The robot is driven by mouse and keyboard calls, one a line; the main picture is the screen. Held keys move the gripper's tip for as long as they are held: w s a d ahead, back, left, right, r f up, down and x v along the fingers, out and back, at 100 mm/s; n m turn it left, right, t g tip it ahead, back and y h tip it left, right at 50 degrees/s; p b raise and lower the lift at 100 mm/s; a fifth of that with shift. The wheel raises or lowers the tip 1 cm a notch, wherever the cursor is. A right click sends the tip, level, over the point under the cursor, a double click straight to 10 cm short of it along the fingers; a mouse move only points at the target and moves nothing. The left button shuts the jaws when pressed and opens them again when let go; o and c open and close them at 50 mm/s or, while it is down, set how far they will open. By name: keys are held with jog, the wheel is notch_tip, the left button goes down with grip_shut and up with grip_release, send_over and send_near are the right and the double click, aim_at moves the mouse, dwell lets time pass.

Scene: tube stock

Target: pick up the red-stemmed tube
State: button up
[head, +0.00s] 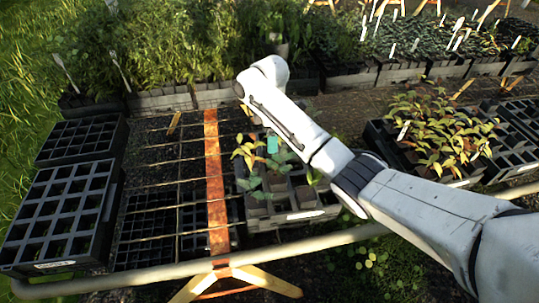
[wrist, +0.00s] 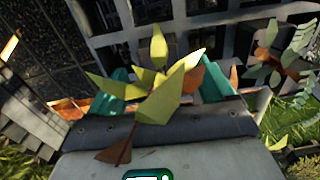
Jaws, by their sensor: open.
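A small plant with yellow-green and orange leaves (head: 247,152) stands at the back left of a dark crate (head: 306,216) in the head view. Its leaves (wrist: 155,95) fill the middle of the wrist view, and a reddish-brown part (wrist: 114,153) shows low in it. Its tube and most of its stem are hidden. My gripper (head: 270,142) is beside and above this plant, pointing down. In the wrist view my gripper (wrist: 167,86) has its teal fingers spread apart, with the leaves showing between and in front of them. I cannot tell whether the fingers touch the plant.
Broader green-leaved plants (head: 277,176) stand in the same crate; one (wrist: 275,68) shows at right in the wrist view. A rusty strip (head: 215,180) crosses the wire bench to the left. Empty black trays (head: 62,210) lie further left. A metal rail (head: 170,262) runs along the front.

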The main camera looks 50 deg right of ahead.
aim_at(270, 156)
jog(key=shift+f, duration=1.45)
jog(key=shift+c, duration=0.2)
grip_shut()
